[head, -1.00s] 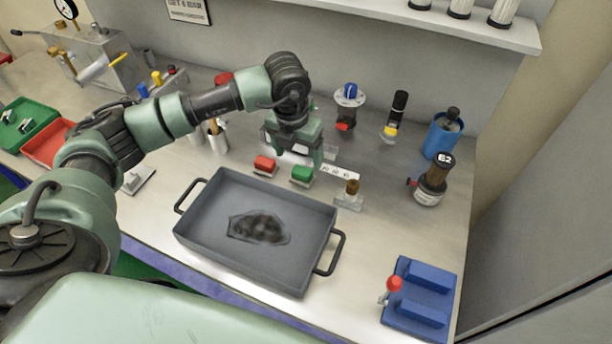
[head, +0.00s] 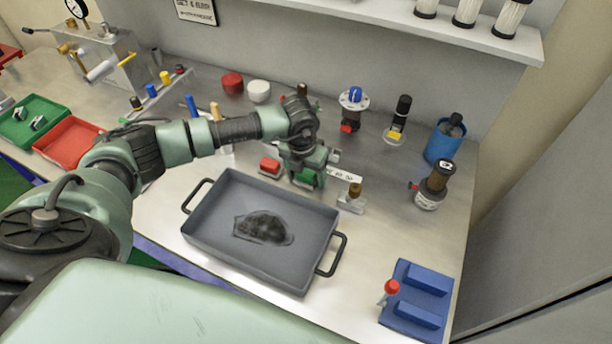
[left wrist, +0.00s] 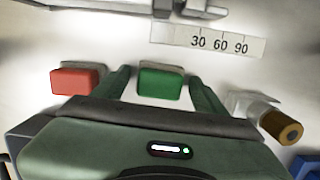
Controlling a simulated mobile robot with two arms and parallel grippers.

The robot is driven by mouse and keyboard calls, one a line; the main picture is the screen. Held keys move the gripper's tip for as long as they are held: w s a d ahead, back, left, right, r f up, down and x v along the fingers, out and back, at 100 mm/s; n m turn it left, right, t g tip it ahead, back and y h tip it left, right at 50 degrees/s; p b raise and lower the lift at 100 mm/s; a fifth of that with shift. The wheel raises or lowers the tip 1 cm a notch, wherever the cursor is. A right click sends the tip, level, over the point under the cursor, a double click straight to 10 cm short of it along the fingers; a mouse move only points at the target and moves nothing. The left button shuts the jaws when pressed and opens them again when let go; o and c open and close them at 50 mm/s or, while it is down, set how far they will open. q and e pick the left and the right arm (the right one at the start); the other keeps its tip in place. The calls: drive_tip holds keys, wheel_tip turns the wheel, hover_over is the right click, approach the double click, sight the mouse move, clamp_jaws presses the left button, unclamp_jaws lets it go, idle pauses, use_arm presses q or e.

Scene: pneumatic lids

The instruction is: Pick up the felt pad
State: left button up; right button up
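No object is labelled as the felt pad. A small green block (head: 306,178) with a grey backing stands on the bench behind the tray, and it also shows in the left wrist view (left wrist: 160,83). A similar red block (head: 270,165) stands to its left, also seen in the left wrist view (left wrist: 75,80). My left gripper (head: 308,170) is low over the green block. In the left wrist view its open fingers (left wrist: 161,80) have the green block between them, with gaps on both sides. My right gripper is out of view.
A grey tray (head: 205,215) holding a dark, flat patch lies in front of the gripper. A brass-topped fitting (head: 352,200) stands close on the right. A strip marked 30 60 90 (left wrist: 215,40) lies behind. A blue block fixture (head: 420,295) is at front right.

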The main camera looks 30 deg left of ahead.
sight(306, 172)
use_arm(q)
drive_tip(key=c, duration=1.1)
drive_tip(key=shift+r, duration=0.15)
drive_tip(key=shift+r+b, duration=0.3)
drive_tip(key=shift+r, duration=0.3)
wheel_tip(306, 172, up, 19)
drive_tip(key=b, duration=0.5)
drive_tip(key=shift+f, duration=0.2)
